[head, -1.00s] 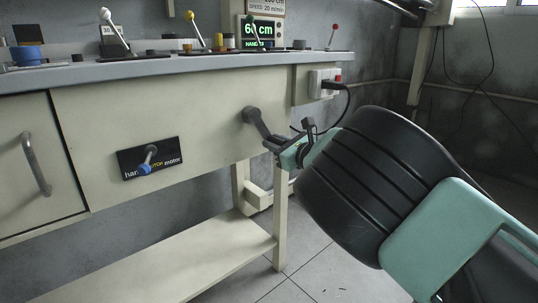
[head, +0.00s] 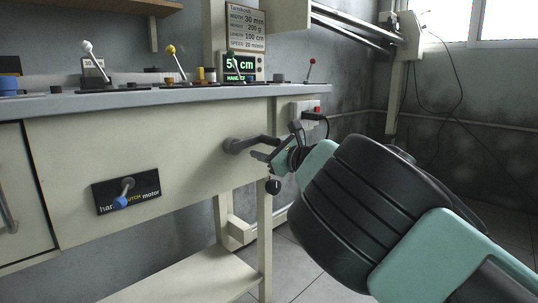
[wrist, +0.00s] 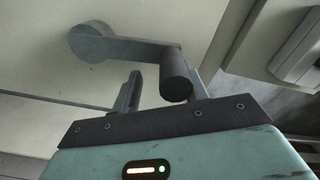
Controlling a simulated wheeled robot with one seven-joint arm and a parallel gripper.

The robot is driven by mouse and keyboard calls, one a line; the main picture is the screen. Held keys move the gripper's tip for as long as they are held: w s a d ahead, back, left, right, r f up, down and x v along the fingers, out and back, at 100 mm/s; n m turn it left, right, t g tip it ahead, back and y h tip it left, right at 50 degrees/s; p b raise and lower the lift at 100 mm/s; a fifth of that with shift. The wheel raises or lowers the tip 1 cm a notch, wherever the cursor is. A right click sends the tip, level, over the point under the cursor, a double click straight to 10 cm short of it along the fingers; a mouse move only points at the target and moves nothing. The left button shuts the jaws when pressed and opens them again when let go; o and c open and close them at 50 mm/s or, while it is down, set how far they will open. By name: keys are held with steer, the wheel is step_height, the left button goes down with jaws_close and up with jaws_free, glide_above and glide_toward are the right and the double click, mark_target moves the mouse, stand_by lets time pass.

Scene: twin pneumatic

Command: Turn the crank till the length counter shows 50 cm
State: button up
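The grey crank (head: 238,146) sticks out of the bench's cream front panel, with its arm pointing right in the head view. In the wrist view, the crank (wrist: 125,48) has its dark cylindrical handle (wrist: 176,80) between my fingers, close to the right one. My gripper (head: 277,146) is at the crank's outer end; in the wrist view (wrist: 164,95) a gap shows between the left finger and the handle, so it is open.
A hand/clutch/motor selector (head: 126,194) with a blue-tipped lever is on the panel's left. The bench top (head: 150,97) carries several levers. A socket box (head: 303,112) with a cable is right of the crank. The sign (head: 245,27) above gives length 100 cm.

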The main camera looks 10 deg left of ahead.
steer(key=shift+w+d+f, duration=0.1)
steer(key=shift+d+f, duration=0.05)
steer(key=shift+d, duration=0.05)
steer(key=p+v, duration=0.4)
steer(key=v, duration=1.3)
steer(key=shift+s, duration=0.25)
